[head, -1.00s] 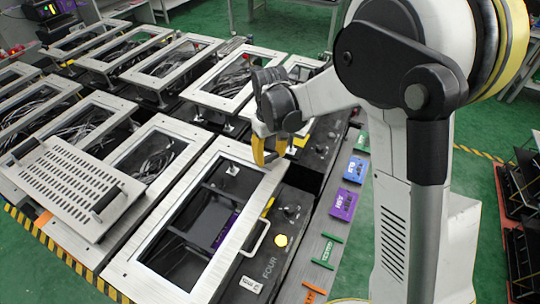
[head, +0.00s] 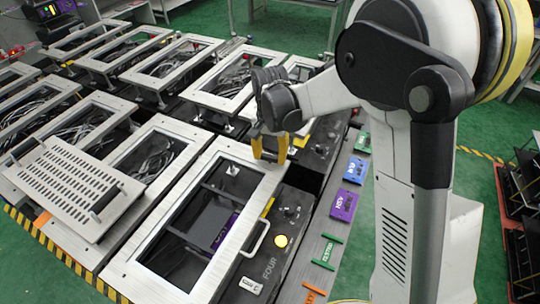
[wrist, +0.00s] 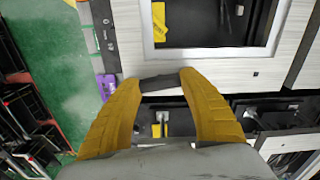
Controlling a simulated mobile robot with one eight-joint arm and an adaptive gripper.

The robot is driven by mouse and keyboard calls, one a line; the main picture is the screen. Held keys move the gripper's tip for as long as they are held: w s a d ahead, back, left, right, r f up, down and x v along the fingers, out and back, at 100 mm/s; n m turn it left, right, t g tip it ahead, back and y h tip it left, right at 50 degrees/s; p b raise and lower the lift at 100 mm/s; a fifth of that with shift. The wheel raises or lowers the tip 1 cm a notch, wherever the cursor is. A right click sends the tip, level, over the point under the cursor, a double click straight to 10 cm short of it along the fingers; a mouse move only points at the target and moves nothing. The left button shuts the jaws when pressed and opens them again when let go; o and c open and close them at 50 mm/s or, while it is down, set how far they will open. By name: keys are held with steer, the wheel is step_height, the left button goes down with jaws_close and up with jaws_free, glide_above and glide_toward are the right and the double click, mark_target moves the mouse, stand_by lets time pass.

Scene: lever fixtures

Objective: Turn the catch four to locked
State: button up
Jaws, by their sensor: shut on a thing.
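The fixture marked FOUR (head: 268,268) is at the lower middle of the head view, with a pale frame (head: 140,262) around a dark window. My gripper (head: 270,158) is at the far edge of this frame, yellow fingers pointing down. In the wrist view, my gripper (wrist: 162,78) is shut on a short dark bar (wrist: 163,82) at the pale frame's edge (wrist: 200,62). This bar seems to be the catch; the fingers cover its ends. The head view does not show it clearly, and any locked marking is not readable.
Beside the frame are a white handle (head: 256,238), a yellow button (head: 280,241) and a dark knob (head: 291,212). Purple (head: 344,204) and blue (head: 354,171) boxes lie along the right strip. Other framed fixtures (head: 225,82) crowd the left and back. Green floor lies right.

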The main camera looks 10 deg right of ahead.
mark_target(270, 156)
steer(key=shift+m, duration=0.8)
steer(key=o, duration=1.2)
step_height(270, 156, up, 12)
